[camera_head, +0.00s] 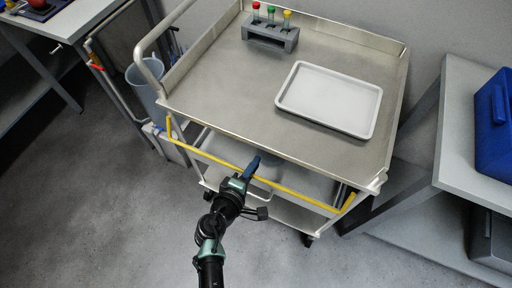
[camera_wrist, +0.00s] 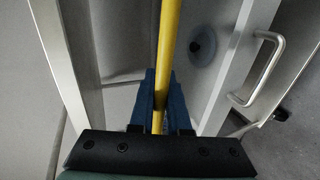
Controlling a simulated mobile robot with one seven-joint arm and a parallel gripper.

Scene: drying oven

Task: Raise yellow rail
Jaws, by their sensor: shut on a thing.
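The yellow rail (camera_head: 290,188) runs across the front of a metal cart, a little below the edge of its top shelf. Its ends bend upward near the cart's front posts. My gripper (camera_head: 252,167) is at the rail, left of its middle in the head view. In the wrist view the yellow rail (camera_wrist: 168,45) passes between the blue fingers of my gripper (camera_wrist: 160,95), which are shut on it.
The cart's top shelf (camera_head: 225,95) holds a white tray (camera_head: 330,98) and a rack (camera_head: 270,36) of capped tubes. A grey bin (camera_head: 147,90) stands left of the cart. A table with a blue box (camera_head: 495,125) is at the right. Open floor (camera_head: 90,215) lies at the lower left.

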